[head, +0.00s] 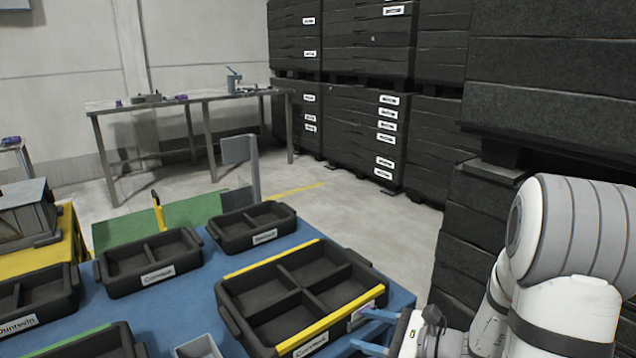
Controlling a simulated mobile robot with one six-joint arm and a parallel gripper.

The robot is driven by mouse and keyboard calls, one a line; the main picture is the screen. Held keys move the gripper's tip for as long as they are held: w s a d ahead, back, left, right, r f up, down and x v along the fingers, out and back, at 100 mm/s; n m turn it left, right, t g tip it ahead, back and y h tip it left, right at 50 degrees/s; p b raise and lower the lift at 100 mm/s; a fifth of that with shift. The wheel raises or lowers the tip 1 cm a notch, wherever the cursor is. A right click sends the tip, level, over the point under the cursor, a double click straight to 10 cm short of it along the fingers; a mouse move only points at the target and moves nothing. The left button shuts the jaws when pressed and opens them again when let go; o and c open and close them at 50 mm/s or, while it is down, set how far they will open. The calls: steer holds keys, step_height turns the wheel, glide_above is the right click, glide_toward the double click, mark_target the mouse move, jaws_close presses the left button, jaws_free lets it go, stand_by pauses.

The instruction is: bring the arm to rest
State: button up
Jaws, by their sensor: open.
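My white arm comes in from the right edge and bends down toward the bottom of the head view. My gripper (359,328) is open, with its two blue fingers apart and pointing left. Nothing shows between the fingers. They are at the right front corner of a large black four-compartment tray (230,312) with yellow strips along two edges. I cannot tell whether the fingers touch the tray. The bottom of the frame cuts off part of the arm.
The blue table (205,318) also holds smaller black labelled trays (111,284), (221,238) and a grey bin (199,347). Stacked black crates (455,275) stand close behind my arm. A metal workbench (203,97) is at the back, with open floor before it.

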steer(key=s+a+r+n+g+h+p, duration=0.2)
steer(key=s+a+r+n+g+p, duration=0.1)
steer(key=s+r+n+g+p, duration=0.25)
steer(key=s+a+r+n+g+h+p, duration=0.2)
steer(key=s+r+n+g+h+p, duration=0.15)
steer(key=s+r+n, duration=0.45)
steer(key=s+d+r+n+t+h+p, duration=0.1)
steer(key=d+r+n+h+p, duration=0.3)
steer(key=r, duration=0.3)
steer(key=s+d+r+n+t+h+p, duration=0.1)
steer(key=d+r+n+t+h+p, duration=0.1)
steer(key=d+r+n+h+p, duration=0.2)
step_height(320, 180, up, 3)
steer(key=shift+s+r+p, duration=0.15)
steer(key=shift+s+p, duration=0.25)
steer(key=shift+p, duration=0.75)
